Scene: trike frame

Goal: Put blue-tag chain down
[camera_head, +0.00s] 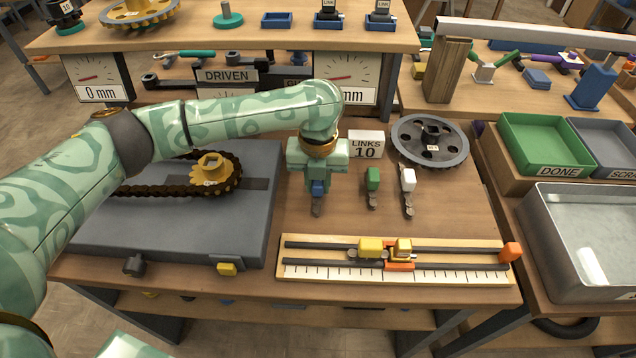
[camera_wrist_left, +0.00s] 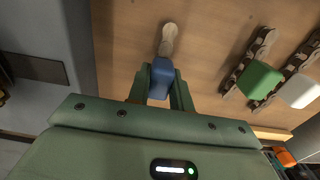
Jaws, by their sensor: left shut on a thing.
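My left gripper (camera_head: 318,183) is shut on the blue-tag chain (camera_head: 317,208), low over the wooden bench between the grey plate and the green-tag chain. In the left wrist view the blue tag (camera_wrist_left: 161,78) sits between the fingers, and a short pale length of chain (camera_wrist_left: 168,38) points away from it. I cannot tell whether the chain touches the bench. The green-tag chain (camera_head: 373,182) and the white-tag chain (camera_head: 408,184) lie to its right. My right gripper is not in view.
A "LINKS 10" sign (camera_head: 366,145) stands behind the chains, with a toothed wheel (camera_head: 430,141) to its right. A ruler fixture (camera_head: 330,272) lies in front. The grey plate (camera_head: 215,225) carries a sprocket (camera_head: 210,172) and chain. A green DONE tray (camera_head: 545,150) is at right.

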